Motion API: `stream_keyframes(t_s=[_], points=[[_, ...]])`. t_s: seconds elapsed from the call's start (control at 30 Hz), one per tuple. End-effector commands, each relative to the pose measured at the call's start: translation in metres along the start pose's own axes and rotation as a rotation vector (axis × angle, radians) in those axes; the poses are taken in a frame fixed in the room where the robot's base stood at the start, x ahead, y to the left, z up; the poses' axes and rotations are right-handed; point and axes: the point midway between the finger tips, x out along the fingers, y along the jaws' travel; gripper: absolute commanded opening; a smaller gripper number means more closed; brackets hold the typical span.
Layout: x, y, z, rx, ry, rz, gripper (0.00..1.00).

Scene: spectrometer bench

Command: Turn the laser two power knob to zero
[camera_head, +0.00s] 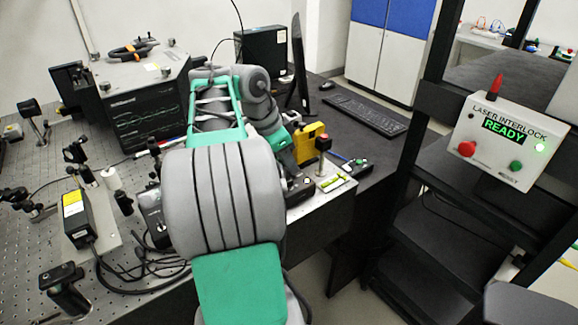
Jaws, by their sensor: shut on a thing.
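My gripper (298,187) points down at the right end of the bench, beyond my grey and green arm. It is small and dark, and my arm partly covers it. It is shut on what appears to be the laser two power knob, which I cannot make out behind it. The unit that carries the knob is also mostly hidden, so neither its label nor the knob's setting can be read.
The keyboard (366,112) is behind. The interlock panel (506,140) at right reads READY. Optics and cables crowd the left.

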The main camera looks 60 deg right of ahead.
Motion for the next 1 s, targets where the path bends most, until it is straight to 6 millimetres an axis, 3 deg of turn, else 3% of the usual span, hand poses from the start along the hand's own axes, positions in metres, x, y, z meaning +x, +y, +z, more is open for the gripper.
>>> stream_keyframes(t_s=[0.4, 0.9, 0.93, 1.0], points=[[0.0009, 0.0021, 0.0001, -0.180, -0.001, -0.074, 0.00], [0.0001, 0.0021, -0.0002, -0.202, -0.001, -0.082, 0.00], [0.0001, 0.0020, -0.0002, -0.202, -0.001, -0.082, 0.19], [0.0001, 0.0020, -0.0003, -0.201, -0.001, -0.082, 0.25]])
